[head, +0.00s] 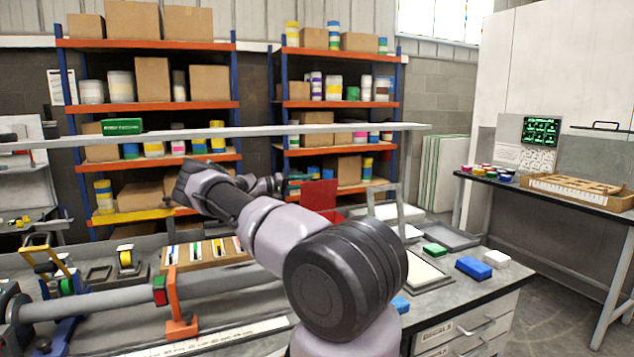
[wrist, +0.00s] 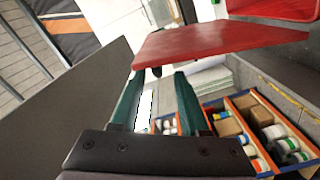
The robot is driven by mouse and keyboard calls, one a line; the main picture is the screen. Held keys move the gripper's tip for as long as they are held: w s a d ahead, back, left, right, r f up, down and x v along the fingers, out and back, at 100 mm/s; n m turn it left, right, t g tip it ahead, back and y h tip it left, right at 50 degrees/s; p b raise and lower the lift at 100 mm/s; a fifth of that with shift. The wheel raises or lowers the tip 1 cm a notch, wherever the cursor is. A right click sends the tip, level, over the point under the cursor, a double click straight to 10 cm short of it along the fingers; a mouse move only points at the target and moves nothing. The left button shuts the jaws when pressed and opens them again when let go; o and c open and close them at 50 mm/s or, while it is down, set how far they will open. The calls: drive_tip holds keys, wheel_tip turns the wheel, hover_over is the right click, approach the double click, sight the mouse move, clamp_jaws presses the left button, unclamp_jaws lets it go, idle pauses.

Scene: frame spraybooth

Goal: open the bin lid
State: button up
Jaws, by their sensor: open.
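The red bin lid (head: 319,196) shows as a steeply raised panel beyond the worktop in the head view. In the wrist view the red lid panel (wrist: 215,40) spans the middle above the fingertips, and another red part of the bin (wrist: 275,8) is at the top right, partly out of frame. A gap shows between the two red parts. My gripper (head: 305,178) is beside the lid's left side in the head view. In the wrist view my gripper (wrist: 161,74) is open, its teal fingers empty and close to the lid's near edge. I cannot tell whether they touch it.
A long grey rail (head: 230,134) crosses above my forearm. The worktop (head: 470,293) holds a blue block (head: 473,267), a green block (head: 435,249) and trays. Loaded shelves (head: 150,101) stand behind. A grey panel (wrist: 70,110) lies left of my fingers in the wrist view.

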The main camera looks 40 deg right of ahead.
drive_tip(key=shift+v, duration=1.5)
